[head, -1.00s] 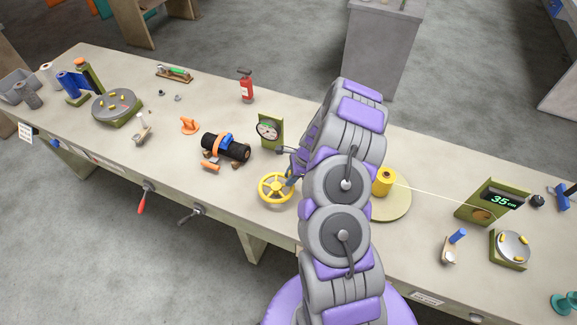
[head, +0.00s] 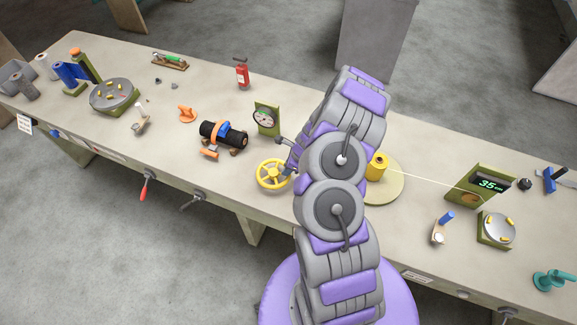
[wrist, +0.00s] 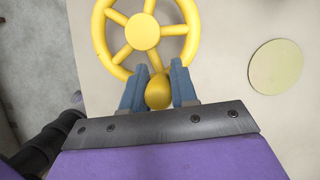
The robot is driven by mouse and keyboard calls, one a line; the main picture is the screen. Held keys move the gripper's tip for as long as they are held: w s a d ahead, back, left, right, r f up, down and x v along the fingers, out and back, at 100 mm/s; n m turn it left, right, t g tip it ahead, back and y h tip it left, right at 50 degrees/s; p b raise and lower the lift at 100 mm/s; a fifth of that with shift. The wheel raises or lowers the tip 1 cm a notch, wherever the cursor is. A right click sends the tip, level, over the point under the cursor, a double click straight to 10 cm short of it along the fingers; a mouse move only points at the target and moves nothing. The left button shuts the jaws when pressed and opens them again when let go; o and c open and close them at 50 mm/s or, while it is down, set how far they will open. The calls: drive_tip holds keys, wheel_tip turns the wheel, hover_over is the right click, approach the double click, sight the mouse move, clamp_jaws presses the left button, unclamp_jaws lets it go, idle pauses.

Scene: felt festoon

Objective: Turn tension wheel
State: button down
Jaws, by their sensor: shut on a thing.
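The yellow tension wheel (head: 273,174) has spokes and a hub and stands at the front edge of the bench. In the wrist view the wheel (wrist: 143,32) fills the top, with its rim nearest me at my fingers. My gripper (wrist: 158,88) has two blue fingers closed around a yellow rounded knob (wrist: 158,92) at the wheel's near rim. In the head view my arm covers most of the gripper and the wheel's right side. A dial gauge (head: 265,118) on a green stand is behind the wheel.
A black cylinder with an orange strap (head: 223,134) lies left of the wheel. A yellow spool (head: 376,166) stands on a round disc (head: 385,192) to the right, with a thread running to a display reading 35 cm (head: 490,184). A fire extinguisher (head: 242,73) stands behind.

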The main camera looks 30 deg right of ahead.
drive_tip(key=shift+a, duration=0.1)
drive_tip(key=c, duration=0.9)
unclamp_jaws()
drive_tip(key=shift+r, duration=0.1)
drive_tip(key=shift+r, duration=0.35)
drive_tip(key=v, duration=1.6)
drive_tip(key=shift+s+r, duration=0.1)
drive_tip(key=shift+r, duration=0.1)
